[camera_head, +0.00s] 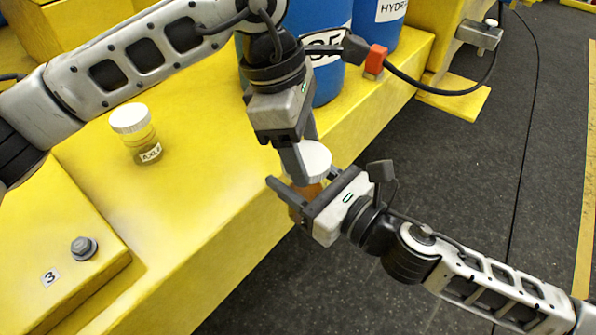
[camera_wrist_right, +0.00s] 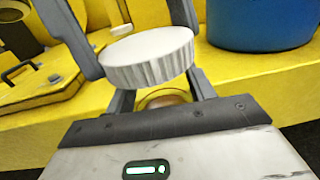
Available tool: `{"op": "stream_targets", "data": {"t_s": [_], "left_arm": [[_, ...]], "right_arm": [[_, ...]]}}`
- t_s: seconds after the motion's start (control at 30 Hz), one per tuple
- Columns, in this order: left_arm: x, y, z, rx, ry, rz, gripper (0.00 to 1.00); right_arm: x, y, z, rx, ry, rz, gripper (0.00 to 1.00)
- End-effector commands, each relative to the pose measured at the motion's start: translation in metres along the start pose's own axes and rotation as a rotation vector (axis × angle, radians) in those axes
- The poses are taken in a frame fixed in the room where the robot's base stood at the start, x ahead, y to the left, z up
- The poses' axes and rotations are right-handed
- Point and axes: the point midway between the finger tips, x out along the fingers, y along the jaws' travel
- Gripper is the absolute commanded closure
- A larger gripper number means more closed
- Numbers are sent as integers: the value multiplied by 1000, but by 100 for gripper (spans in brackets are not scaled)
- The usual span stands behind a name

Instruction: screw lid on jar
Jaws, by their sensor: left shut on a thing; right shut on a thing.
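A white ribbed lid (camera_head: 315,160) is held from above by my left gripper (camera_head: 301,160), which is shut on it. In the right wrist view the lid (camera_wrist_right: 148,57) sits between the left gripper's two grey fingers and looks slightly tilted. My right gripper (camera_head: 304,184) is shut around an amber jar (camera_head: 309,191) directly below the lid, near the yellow deck's edge. The jar's rim (camera_wrist_right: 166,97) shows under the lid in the right wrist view. The lid looks a little above the rim; whether they touch is unclear. Much of the jar is hidden.
Another jar with a white lid and label (camera_head: 142,143) stands on the yellow deck (camera_head: 205,185) to the left. Blue drums (camera_head: 328,75) stand behind my left gripper, beside a red block (camera_head: 375,60) with a black hose. A bolt (camera_head: 84,248) sits front left. Dark floor lies right.

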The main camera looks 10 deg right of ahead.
Motion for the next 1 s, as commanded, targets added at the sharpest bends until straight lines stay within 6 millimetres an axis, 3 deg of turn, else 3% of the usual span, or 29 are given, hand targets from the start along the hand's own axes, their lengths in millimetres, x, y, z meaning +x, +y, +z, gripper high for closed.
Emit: {"op": "stream_targets", "data": {"t_s": [0.57, 1.0], "left_arm": [[-1, 0, 1, 1, -14, 0, 60], [17, 0, -4, 1, -14, 0, 60]], "right_arm": [[0, 0, 1, 0, -1, 0, 87], [0, 0, 1, 0, -1, 0, 87]]}}
